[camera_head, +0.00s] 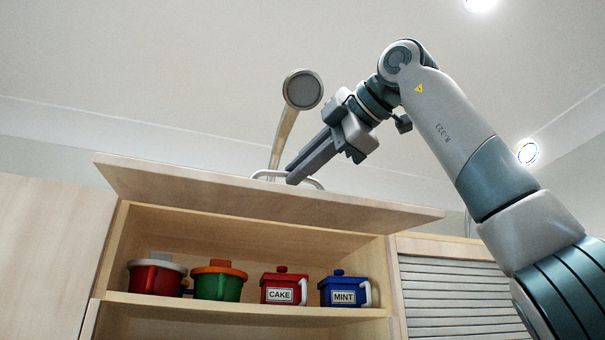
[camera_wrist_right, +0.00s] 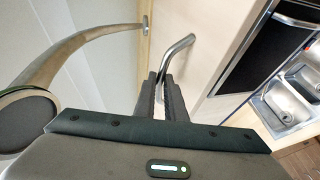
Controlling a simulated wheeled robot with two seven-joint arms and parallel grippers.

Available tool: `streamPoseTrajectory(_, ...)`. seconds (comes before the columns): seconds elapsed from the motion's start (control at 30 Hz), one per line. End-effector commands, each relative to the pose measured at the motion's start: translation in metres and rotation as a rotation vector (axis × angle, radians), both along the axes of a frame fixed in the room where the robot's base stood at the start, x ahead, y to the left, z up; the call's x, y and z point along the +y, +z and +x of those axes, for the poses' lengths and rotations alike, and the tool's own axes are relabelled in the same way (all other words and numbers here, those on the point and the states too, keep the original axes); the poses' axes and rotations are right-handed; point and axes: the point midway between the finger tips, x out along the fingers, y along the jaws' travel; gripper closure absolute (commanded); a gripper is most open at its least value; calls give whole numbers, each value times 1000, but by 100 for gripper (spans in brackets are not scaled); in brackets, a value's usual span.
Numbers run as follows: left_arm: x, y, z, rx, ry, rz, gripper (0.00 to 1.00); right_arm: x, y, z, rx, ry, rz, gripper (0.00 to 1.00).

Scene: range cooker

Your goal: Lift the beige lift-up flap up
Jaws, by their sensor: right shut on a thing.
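The beige lift-up flap (camera_head: 250,193) is raised, sticking out above the open cabinet, with its underside showing in the head view. A pale curved bar handle (camera_head: 312,183) sits on its upper face. My right gripper (camera_head: 291,180) is shut on this handle. In the right wrist view the metal handle (camera_wrist_right: 181,50) runs up from between the two dark fingers (camera_wrist_right: 163,92). Part of the handle is hidden by the fingers. My left gripper is in neither view.
Inside the cabinet stand a red pot (camera_head: 155,278), a green pot (camera_head: 218,284), a red CAKE tin (camera_head: 284,288) and a blue MINT tin (camera_head: 343,290). A lamp (camera_head: 303,90) rises behind the flap. A slatted shutter (camera_head: 460,295) is at the right.

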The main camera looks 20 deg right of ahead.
Motion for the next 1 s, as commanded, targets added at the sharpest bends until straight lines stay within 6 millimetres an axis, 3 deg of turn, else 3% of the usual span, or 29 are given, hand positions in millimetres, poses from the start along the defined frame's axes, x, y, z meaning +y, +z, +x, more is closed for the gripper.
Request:
streamPoseTrajectory(0.43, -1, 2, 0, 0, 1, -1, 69, -1, -2, 4, 15, -5, -4, 100)
streamPoseTrajectory(0.5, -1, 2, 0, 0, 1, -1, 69, -1, -2, 4, 15, -5, -4, 75)
streamPoseTrajectory(0.53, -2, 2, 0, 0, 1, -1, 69, -1, -2, 4, 15, -4, -4, 72)
streamPoseTrajectory(1.0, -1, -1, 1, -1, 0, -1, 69, -3, 1, -4, 12, -2, -1, 72)
